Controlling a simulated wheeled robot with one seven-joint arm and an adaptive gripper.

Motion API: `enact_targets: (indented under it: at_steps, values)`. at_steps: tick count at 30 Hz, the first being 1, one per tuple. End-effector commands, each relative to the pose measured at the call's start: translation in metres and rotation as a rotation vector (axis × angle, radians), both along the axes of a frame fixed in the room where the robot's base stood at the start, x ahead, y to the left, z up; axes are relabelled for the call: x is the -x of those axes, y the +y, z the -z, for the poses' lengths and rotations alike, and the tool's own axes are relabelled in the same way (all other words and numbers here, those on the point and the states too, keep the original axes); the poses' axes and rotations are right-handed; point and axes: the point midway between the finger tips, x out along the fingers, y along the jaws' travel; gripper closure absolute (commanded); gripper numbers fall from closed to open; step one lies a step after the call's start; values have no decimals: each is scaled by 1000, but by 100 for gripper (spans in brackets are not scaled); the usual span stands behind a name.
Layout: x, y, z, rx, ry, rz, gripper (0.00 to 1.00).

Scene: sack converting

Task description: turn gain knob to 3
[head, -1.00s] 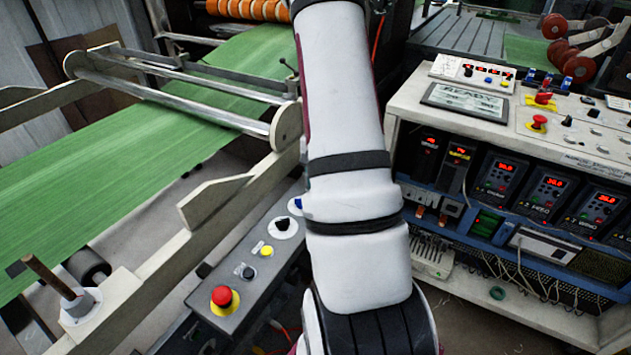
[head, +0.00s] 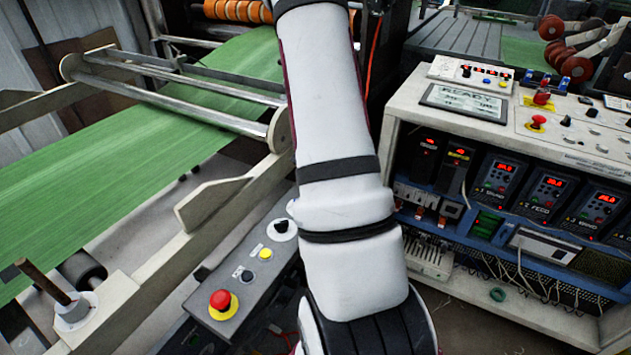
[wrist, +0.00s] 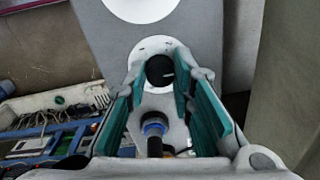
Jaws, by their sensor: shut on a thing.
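In the wrist view a black knob (wrist: 159,69) with a white pointer mark sits on a round white dial plate (wrist: 148,48) on a grey panel. The mark points toward the right of the picture. The dial's numbers and the knob's label are too small to read. My gripper (wrist: 160,76) has its teal-padded fingers on both sides of this knob, shut on it. In the head view my arm hides the gripper and the held knob.
A blue-ringed control (wrist: 155,126) lies between my fingers in the wrist view. In the head view the grey control box has a red button (head: 222,300), a yellow button (head: 265,254) and a black knob (head: 281,226). A cabinet (head: 470,120) with displays stands right.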

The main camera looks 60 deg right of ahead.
Motion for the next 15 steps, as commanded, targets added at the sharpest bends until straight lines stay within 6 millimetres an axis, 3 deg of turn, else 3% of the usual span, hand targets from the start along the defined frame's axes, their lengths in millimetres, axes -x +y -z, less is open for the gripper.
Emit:
enact_targets:
  at_steps: [1,2,4,15]
  values:
    - [-1,0,0,0,-1,-1,100]
    - [-1,0,0,0,-1,-1,71]
    - [-1,0,0,0,-1,-1,57]
    - [0,0,-4,0,-1,-1,57]
